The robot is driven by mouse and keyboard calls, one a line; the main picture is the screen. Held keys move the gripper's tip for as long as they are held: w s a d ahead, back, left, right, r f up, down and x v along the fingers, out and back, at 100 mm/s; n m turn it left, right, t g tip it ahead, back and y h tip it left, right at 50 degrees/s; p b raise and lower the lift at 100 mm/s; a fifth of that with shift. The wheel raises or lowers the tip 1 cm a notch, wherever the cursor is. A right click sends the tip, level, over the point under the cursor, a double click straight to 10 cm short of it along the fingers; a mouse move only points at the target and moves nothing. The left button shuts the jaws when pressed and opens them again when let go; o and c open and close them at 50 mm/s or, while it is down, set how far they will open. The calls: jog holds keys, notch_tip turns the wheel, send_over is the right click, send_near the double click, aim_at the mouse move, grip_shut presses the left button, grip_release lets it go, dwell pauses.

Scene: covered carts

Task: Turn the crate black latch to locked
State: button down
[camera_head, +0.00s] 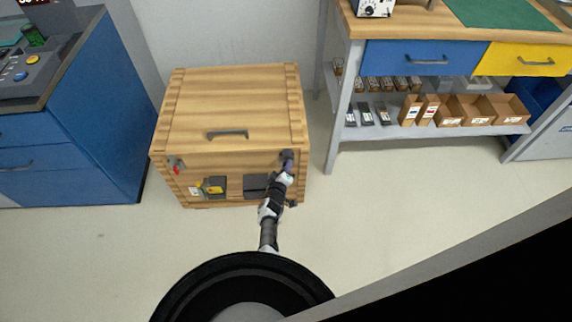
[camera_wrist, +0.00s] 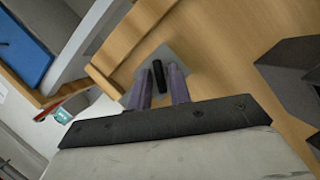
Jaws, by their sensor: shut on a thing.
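The wooden crate (camera_head: 225,110) stands on the floor, its lid down. The black latch (camera_wrist: 158,84) shows in the wrist view as a short dark handle on a grey plate (camera_wrist: 172,58) on the crate's wood. My gripper (camera_head: 287,163) reaches the upper right of the crate's front in the head view. In the wrist view its two purple-grey fingers (camera_wrist: 160,88) are shut on the latch, one on each side. In the head view my gripper mostly hides the latch. I cannot tell whether it stands at locked.
A red latch (camera_head: 176,168) is at the crate's upper left front. A dark handle (camera_head: 227,134) lies on the lid. A blue cabinet (camera_head: 90,120) stands left, a workbench (camera_head: 425,50) right. The floor (camera_head: 400,190) in front is clear.

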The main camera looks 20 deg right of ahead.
jog(key=m+y+b, duration=0.2)
jog(key=m+b, duration=0.1)
jog(key=m+y+b, duration=0.2)
jog(key=m+b, duration=0.1)
jog(key=m, duration=0.1)
jog(key=shift+d+m+y, duration=0.2)
jog(key=shift+m+y, duration=0.1)
jog(key=shift+y, duration=0.1)
jog(key=shift+r, duration=0.15)
dwell(0.3)
jog(key=c, duration=1.5)
grip_release()
